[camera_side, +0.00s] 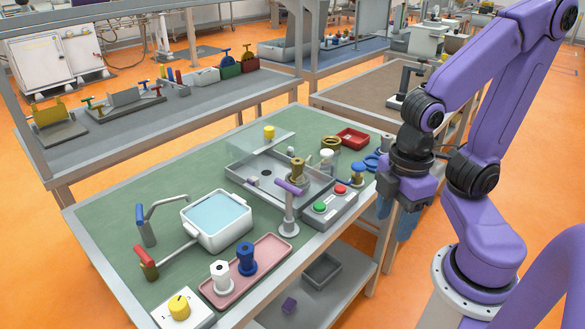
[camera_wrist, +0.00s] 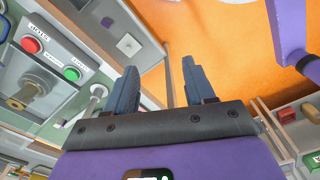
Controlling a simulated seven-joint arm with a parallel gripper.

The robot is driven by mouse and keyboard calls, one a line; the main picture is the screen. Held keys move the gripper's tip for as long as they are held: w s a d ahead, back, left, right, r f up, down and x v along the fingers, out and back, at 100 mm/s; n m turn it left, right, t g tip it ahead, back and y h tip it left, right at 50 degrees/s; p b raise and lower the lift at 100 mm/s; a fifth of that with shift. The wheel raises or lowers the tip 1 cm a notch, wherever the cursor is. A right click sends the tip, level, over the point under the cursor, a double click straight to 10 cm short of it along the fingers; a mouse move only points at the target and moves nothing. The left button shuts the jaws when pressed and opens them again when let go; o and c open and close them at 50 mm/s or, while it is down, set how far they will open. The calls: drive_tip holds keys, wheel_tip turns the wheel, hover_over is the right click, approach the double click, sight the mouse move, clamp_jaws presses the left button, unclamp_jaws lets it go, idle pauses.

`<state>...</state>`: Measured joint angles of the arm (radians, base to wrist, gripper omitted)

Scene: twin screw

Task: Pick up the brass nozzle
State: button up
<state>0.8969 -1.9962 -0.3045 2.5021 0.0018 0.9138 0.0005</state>
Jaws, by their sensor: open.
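The brass nozzle (camera_side: 297,171) stands upright in the grey metal basin (camera_side: 258,196) near the middle of the bench. A brass part that looks like the same nozzle (camera_wrist: 24,96) shows at the left of the wrist view. My gripper (camera_side: 396,214) hangs off the right edge of the bench, to the right of the nozzle and well apart from it. Its blue fingers are spread with nothing between them, as the wrist view (camera_wrist: 158,82) also shows.
A control box (camera_side: 330,208) with green and red buttons and a purple-topped post (camera_side: 289,210) stand near the nozzle. A pink tray (camera_side: 268,272) holds white and blue nozzle-like parts. A white basin (camera_side: 215,240), a red bin (camera_side: 352,138) and blue handwheels are also on the bench.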

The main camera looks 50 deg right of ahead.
idle(0.4)
drive_tip(key=shift+o, duration=1.1)
drive_tip(key=shift+w, duration=0.1)
